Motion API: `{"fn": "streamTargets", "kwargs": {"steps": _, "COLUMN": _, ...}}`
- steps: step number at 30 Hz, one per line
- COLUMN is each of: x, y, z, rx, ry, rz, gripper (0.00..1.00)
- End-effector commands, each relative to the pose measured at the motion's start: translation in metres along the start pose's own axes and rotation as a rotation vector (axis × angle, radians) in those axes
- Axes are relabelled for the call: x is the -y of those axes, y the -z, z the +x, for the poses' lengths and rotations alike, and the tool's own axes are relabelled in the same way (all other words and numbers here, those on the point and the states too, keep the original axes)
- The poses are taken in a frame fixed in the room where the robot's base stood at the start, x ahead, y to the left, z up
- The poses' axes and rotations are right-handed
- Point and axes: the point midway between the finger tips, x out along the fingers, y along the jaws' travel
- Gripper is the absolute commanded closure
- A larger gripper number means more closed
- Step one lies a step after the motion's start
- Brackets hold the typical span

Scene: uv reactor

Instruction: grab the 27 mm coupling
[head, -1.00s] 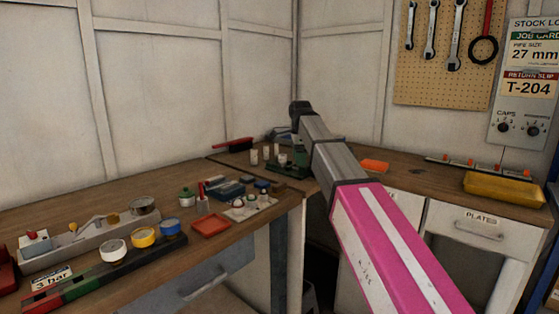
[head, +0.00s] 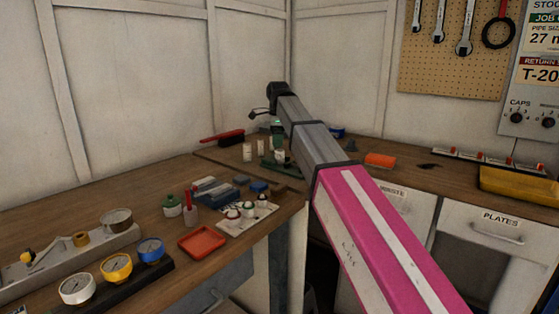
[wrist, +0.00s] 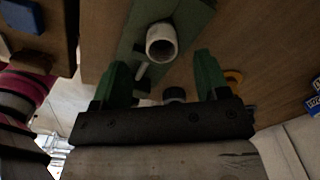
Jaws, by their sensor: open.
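Several white cylindrical couplings stand in the far corner of the bench in the head view, including a left one (head: 247,152) and a right one (head: 280,156). I cannot tell which is the 27 mm one. My gripper (head: 277,130) is above and behind the right ones, partly hidden by my arm. In the wrist view, a white hollow coupling (wrist: 161,43) stands on a green stand (wrist: 185,20), just beyond the fingertips. My gripper (wrist: 161,64) shows two green fingers, open and apart, with nothing held. A small grey round part (wrist: 174,94) shows between them, farther down.
A red-handled brush (head: 223,137) lies left of the couplings. An orange block (head: 380,160) and yellow tray (head: 520,188) lie right. A red-orange tray (head: 202,242) and gauges (head: 114,270) are nearer. A job card (head: 543,38) reads 27 mm, partly cut off.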

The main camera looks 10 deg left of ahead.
Motion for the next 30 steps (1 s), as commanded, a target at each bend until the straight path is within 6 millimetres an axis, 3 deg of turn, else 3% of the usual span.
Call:
{"fn": "streamTargets", "kwargs": {"steps": 5, "x": 0.000, "y": 0.000, "z": 0.011, "rx": 0.000, "ry": 0.001, "rz": 0.000, "gripper": 0.32}}
{"fn": "streamTargets", "kwargs": {"steps": 15, "x": 0.001, "y": 0.001, "z": 0.053, "rx": 0.000, "ry": 0.000, "rz": 0.000, "gripper": 0.32}}
{"fn": "streamTargets", "kwargs": {"steps": 22, "x": 0.002, "y": 0.001, "z": 0.055, "rx": 0.000, "ry": 0.001, "rz": 0.000, "gripper": 0.32}}
{"fn": "streamTargets", "kwargs": {"steps": 23, "x": 0.002, "y": 0.001, "z": 0.054, "rx": 0.000, "ry": 0.001, "rz": 0.000, "gripper": 0.38}}
{"fn": "streamTargets", "kwargs": {"steps": 27, "x": 0.002, "y": 0.001, "z": 0.054, "rx": 0.000, "ry": 0.001, "rz": 0.000, "gripper": 0.84}}
{"fn": "streamTargets", "kwargs": {"steps": 30, "x": 0.002, "y": 0.001, "z": 0.054, "rx": 0.000, "ry": 0.001, "rz": 0.000, "gripper": 0.84}}
